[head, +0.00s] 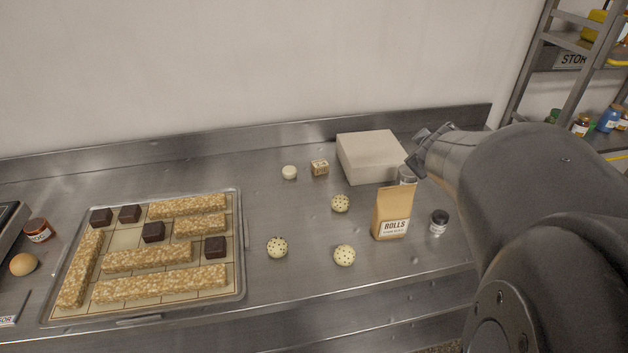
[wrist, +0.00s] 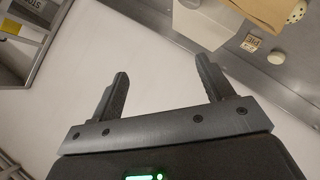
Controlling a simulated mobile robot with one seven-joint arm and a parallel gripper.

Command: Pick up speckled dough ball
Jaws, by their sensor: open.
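Three pale dough balls with dark speckles lie on the steel counter in the head view. One (head: 340,203) is left of the paper bag, one (head: 277,247) is near the tray, and one (head: 344,255) is near the front. My gripper (head: 424,148) is raised above the right end of the counter, beside the white box and apart from the balls. In the wrist view, my gripper (wrist: 162,70) is open, with nothing between its fingers. A speckled ball (wrist: 297,11) shows partly at that view's top right corner.
A "ROLLS" paper bag (head: 392,213) stands right of the balls, near a small jar (head: 439,222). A white box (head: 368,158), small block (head: 320,168) and white disc (head: 289,173) are behind. A tray (head: 239,262) of bars and dark cubes fills the left.

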